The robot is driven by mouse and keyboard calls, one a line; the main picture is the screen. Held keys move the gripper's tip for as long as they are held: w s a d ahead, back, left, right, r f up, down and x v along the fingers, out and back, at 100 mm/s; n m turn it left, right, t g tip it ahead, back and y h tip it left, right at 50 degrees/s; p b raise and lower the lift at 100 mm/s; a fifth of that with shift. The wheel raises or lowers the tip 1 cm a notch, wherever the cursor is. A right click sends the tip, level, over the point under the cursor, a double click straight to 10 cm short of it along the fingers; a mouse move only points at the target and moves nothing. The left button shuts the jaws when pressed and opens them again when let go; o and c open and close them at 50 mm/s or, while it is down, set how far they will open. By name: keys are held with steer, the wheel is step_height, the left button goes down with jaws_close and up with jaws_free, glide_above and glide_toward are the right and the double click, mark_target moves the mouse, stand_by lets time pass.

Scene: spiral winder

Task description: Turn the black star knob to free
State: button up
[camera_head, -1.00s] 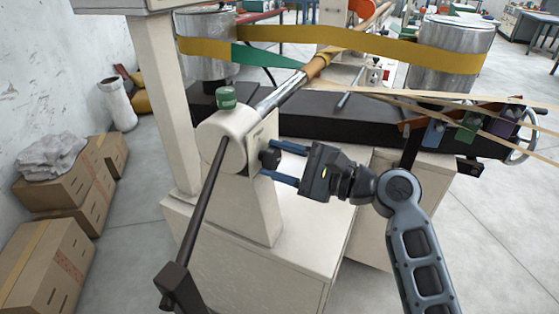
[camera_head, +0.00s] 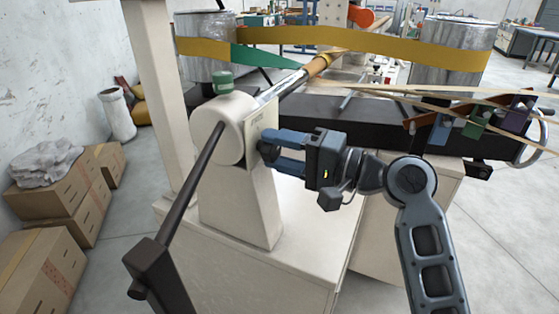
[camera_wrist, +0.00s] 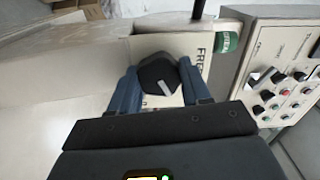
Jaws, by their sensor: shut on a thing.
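The black star knob (camera_wrist: 157,72) is on the side of the cream winder head (camera_head: 236,128). My gripper (camera_head: 265,149) reaches in from the right and is shut on the knob. In the head view the fingers hide most of the knob.
A dark crank bar (camera_head: 190,190) slants down to the lower left. A control panel (camera_wrist: 285,90) with buttons shows right in the wrist view. Cardboard boxes (camera_head: 50,200) stand at the left wall.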

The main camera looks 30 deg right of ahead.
steer(key=n+b, duration=0.1)
steer(key=n, duration=0.1)
steer(key=n+b, duration=0.4)
steer(key=shift+f, duration=0.35)
steer(key=n+b, duration=0.3)
steer(key=shift+n, duration=0.3)
steer(key=shift+r+n+b, duration=0.15)
steer(key=shift+n+b, duration=0.9)
steer(key=shift+n, duration=0.25)
steer(key=o, duration=1.1)
steer(key=shift+r, duration=0.1)
steer(key=shift+c, duration=0.2)
steer(key=v, duration=0.8)
steer(key=shift+w, duration=0.1)
